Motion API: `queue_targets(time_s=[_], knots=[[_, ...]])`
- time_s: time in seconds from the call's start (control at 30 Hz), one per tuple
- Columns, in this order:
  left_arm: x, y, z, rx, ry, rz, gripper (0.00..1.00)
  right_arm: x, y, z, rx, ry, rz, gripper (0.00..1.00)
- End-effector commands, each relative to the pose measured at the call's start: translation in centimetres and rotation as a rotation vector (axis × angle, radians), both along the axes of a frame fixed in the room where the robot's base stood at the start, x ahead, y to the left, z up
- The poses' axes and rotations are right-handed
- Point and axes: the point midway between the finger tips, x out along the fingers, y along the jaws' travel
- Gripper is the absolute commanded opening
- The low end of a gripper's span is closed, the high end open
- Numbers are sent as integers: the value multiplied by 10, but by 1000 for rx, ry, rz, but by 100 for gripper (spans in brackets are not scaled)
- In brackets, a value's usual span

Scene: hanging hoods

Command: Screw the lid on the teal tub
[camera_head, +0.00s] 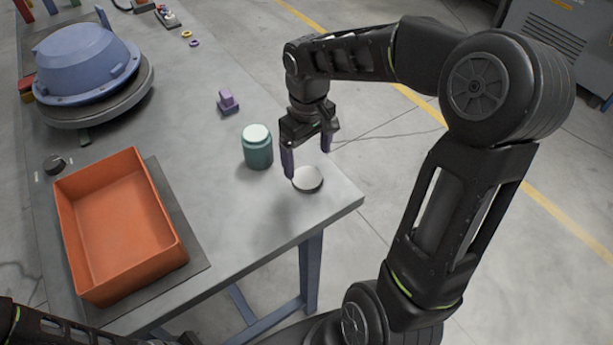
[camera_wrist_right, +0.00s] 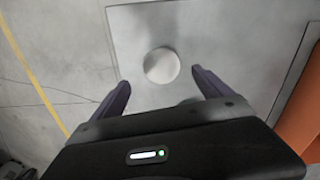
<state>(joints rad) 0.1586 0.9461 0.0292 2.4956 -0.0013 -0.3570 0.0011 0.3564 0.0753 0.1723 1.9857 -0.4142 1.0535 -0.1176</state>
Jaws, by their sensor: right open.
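The teal tub (camera_head: 258,154) stands upright near the right end of the grey table, with a pale whitish top. The lid, a white disc (camera_head: 308,180), lies flat on the table near the corner, apart from the tub and to its right. My right gripper (camera_head: 307,161) is open and points down over the lid, with nothing held. In the right wrist view the lid (camera_wrist_right: 161,65) shows just beyond and between the two spread fingertips (camera_wrist_right: 159,84). Part of my left arm shows at the bottom left of the head view; its gripper is out of view.
An orange bin (camera_head: 120,225) sits on a dark mat (camera_head: 178,210) left of the tub. A blue hood-shaped part (camera_head: 85,65) rests on a round turntable (camera_head: 140,95) farther back. A small purple block (camera_head: 228,103) stands behind the tub. Bare tabletop surrounds the lid.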

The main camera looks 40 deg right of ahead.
Motion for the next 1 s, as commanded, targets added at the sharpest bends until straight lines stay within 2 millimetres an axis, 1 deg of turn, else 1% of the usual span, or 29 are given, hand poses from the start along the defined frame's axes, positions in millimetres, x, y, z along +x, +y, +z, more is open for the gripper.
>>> queue_targets(time_s=[0.1, 0.33, 0.43, 0.57, 0.7, 0.8, 1.0], knots=[[0, 0, 0, 0, 0, 0, 0, 0, 0, -6, 1, 0, 0, 88], [0, 0, 0, 0, 0, 0, 0, 0, 0, -6, 1, 0, 0, 88], [0, 0, 1, 0, 0, 0, 0, -1, 1, -10, 1, 1, 1, 88], [0, 0, 3, 0, 0, 0, 0, -3, 2, -24, 1, 4, 1, 88], [0, 0, 5, 0, 0, 0, 0, -4, 3, -45, 2, 3, 2, 88], [0, 0, 5, 0, 0, 0, 0, -4, 3, -55, 2, 3, 1, 88], [0, 0, 5, 0, 0, 0, 0, -3, 3, -58, 1, -1, 0, 88]])
